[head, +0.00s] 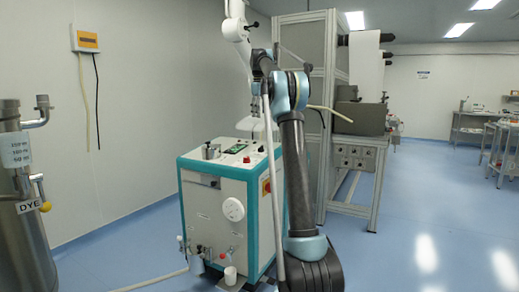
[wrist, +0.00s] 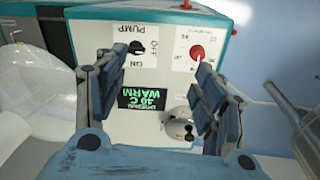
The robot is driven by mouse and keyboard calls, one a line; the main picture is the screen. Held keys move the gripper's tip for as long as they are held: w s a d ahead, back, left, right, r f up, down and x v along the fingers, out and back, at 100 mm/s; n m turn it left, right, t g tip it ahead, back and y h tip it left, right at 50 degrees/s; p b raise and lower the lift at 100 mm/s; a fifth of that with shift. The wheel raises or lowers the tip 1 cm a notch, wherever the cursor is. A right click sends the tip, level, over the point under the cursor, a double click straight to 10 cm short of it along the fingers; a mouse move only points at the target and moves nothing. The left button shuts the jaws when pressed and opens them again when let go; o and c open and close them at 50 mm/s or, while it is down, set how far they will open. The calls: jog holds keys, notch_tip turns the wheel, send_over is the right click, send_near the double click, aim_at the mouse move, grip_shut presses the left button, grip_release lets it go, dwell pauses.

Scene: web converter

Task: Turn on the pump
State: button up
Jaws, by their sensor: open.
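The pump switch (wrist: 137,47) is a small black knob on a white label plate marked PUMP, OFF and ON, on the machine's top panel. The lettering reads upside down in the wrist view; which mark the knob points at is too small to tell. My gripper (wrist: 155,66) is open and empty, its two fingers apart above the panel. The knob shows in the gap between the fingers, nearer the left one, with no visible contact. In the head view the white and teal machine (head: 214,205) stands left of my arm, and the switch cannot be made out.
A red knob (wrist: 197,52) sits beside the pump plate, near the right finger. A green display (wrist: 143,99) reads 40 C WARM. A round metal part (wrist: 180,128) with a black knob is nearby. A steel DYE tank (head: 22,235) stands far left.

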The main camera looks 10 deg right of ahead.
jog(key=n, duration=0.2)
send_over(261, 148)
jog(key=s+a, duration=0.2)
notch_tip(261, 148, down, 3)
jog(key=w, duration=0.1)
jog(key=f, duration=0.6)
jog(key=w+d+f, duration=0.1)
jog(key=f, duration=0.5)
jog(key=w+f, duration=0.1)
jog(key=f, duration=0.4)
jog(key=shift+w+d+f, duration=0.1)
jog(key=shift+d+f, duration=0.25)
jog(key=shift+f, duration=0.05)
jog(key=c, duration=1.1)
